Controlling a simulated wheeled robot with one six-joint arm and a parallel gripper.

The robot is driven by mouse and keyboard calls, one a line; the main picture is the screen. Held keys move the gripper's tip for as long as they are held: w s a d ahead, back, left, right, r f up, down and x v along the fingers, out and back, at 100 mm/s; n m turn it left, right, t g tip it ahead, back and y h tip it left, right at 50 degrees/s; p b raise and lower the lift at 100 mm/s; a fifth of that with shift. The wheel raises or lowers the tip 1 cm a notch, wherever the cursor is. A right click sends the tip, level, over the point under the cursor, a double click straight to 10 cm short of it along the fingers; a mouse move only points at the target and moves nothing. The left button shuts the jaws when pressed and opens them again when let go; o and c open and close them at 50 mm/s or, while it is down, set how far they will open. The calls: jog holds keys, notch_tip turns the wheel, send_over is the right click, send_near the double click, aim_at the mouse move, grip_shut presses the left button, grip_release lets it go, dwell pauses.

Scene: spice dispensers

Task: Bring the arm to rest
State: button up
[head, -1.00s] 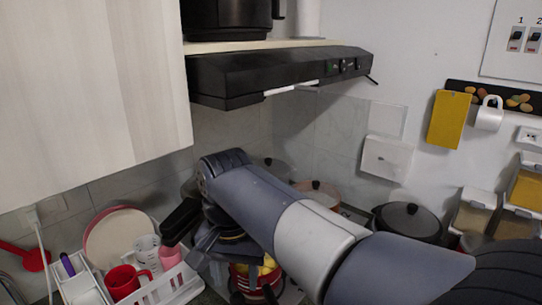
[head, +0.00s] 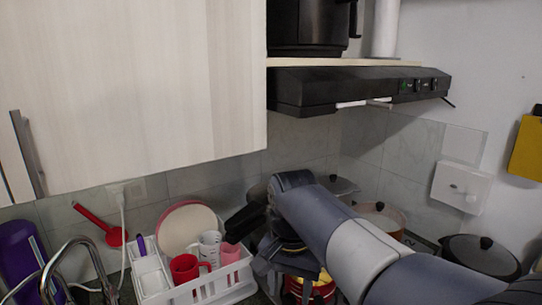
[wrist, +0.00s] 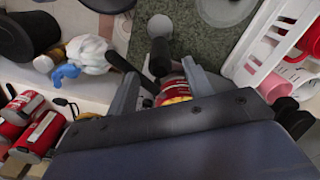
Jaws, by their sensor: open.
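My arm (head: 365,250) reaches in from the lower right in the head view, bent at a joint and pointing down at its far end. In the head view the red container (head: 318,290) is below the arm's end, partly hidden, and the fingertips are hard to make out.
A white dish rack (head: 225,288) with a red mug (head: 187,268) is left of the arm. Pots (head: 380,215) stand behind it. A range hood (head: 350,90) and cabinet (head: 140,80) hang above.

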notch_tip(320, 180, down, 7)
jog(key=shift+s+r, duration=0.1)
jog(key=shift+w+r, duration=0.2)
jog(key=shift+r, duration=0.1)
jog(key=r, duration=0.4)
jog(key=shift+s+a, duration=0.1)
jog(key=shift+a, duration=0.2)
jog(key=shift+r, duration=0.2)
